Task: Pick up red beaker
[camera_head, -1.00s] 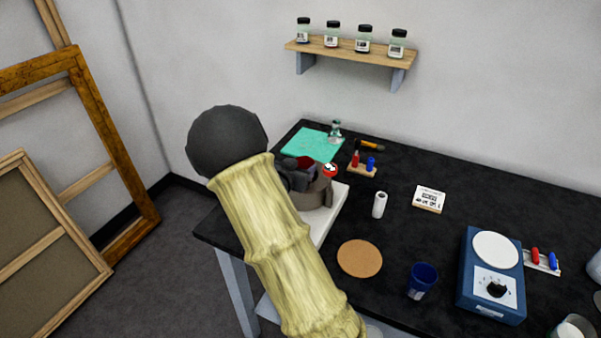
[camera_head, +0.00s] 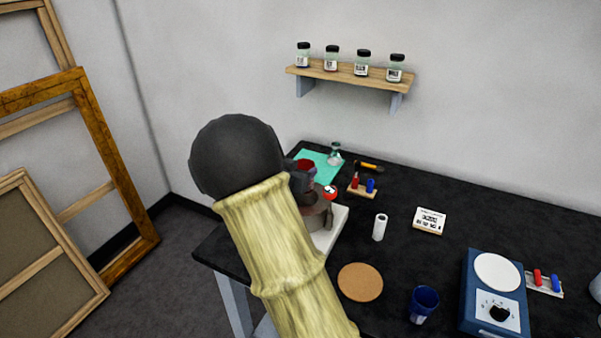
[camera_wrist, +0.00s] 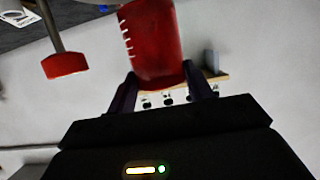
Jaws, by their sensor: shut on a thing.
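The red beaker (camera_wrist: 153,45) is between the two fingers of my gripper (camera_wrist: 163,92) in the wrist view, with pale graduation marks on its side. My gripper is shut on it. In the head view the beaker (camera_head: 306,167) shows as a small red shape beside my dark gripper (camera_head: 300,182), above a round brown-grey vessel (camera_head: 314,214) on a white base. My arm hides part of the gripper and the vessel.
A white base (camera_head: 334,232) stands on the black table (camera_head: 400,190). Nearby are a red-topped item (camera_head: 330,191), a white cylinder (camera_head: 380,227), a cork disc (camera_head: 360,282), a blue cup (camera_head: 423,303) and a blue hotplate (camera_head: 495,292). A shelf with jars (camera_head: 352,74) hangs on the wall.

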